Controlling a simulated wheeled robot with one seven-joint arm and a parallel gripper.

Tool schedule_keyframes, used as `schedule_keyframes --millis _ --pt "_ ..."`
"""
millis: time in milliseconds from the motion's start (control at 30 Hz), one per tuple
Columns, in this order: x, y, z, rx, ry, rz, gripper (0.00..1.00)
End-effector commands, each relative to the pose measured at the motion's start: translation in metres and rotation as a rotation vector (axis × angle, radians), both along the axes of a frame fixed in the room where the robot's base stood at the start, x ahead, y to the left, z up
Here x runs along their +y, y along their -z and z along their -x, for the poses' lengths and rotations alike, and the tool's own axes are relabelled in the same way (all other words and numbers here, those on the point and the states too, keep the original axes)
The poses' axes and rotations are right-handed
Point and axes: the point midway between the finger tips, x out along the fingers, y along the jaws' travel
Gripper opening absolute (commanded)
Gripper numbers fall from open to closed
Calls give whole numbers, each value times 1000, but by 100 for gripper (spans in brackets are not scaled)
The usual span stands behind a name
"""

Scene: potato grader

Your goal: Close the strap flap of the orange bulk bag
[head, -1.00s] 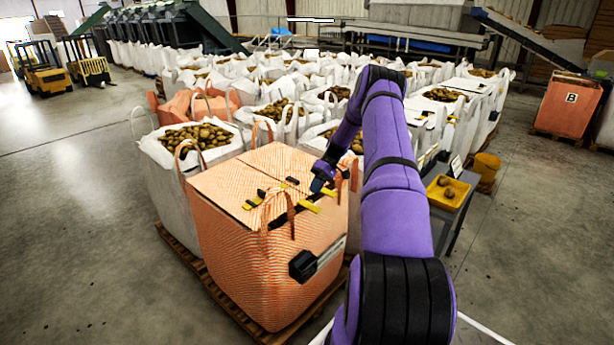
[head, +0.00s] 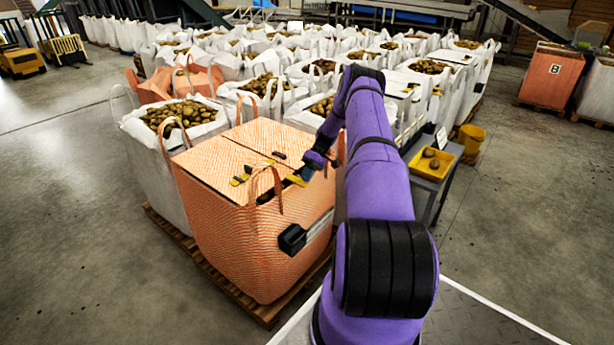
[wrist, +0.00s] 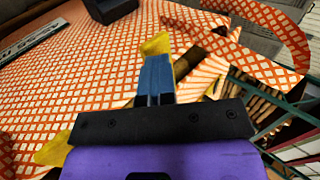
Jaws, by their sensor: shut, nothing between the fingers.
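The orange bulk bag (head: 250,245) stands on a pallet in the head view, its top partly covered by orange flaps with yellow and black straps. A dark gap (head: 265,197) shows in the top at the front handle. My gripper (head: 303,176) is over the right part of the top, at a yellow strap end (head: 294,181). In the wrist view my gripper (wrist: 157,66) has its blue fingers together, with nothing between them. A yellow strap end (wrist: 156,44) shows just beyond the fingertips; I cannot tell whether they touch. A brown opening (wrist: 200,62) lies beside them.
Loop handles (head: 278,185) rise from the bag top near my gripper; one arches across the wrist view (wrist: 275,30). A black box (head: 292,238) sits on the bag's side. White potato bags (head: 175,150) crowd behind. A yellow tray (head: 432,163) stands right. Floor is open at left.

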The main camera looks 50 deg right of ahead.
Motion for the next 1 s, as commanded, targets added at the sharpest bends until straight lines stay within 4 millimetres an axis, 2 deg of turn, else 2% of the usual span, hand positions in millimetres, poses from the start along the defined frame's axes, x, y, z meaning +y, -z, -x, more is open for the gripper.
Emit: schedule_keyframes --millis 33,267,433,567,1000 --pt "2 11 4 8 0 2 0" --pt "2 10 5 11 -1 2 0" --pt "2 -7 5 8 -1 2 0" --pt "1 -35 4 1 -1 5 0" --pt "45 -45 66 1 1 1 0"
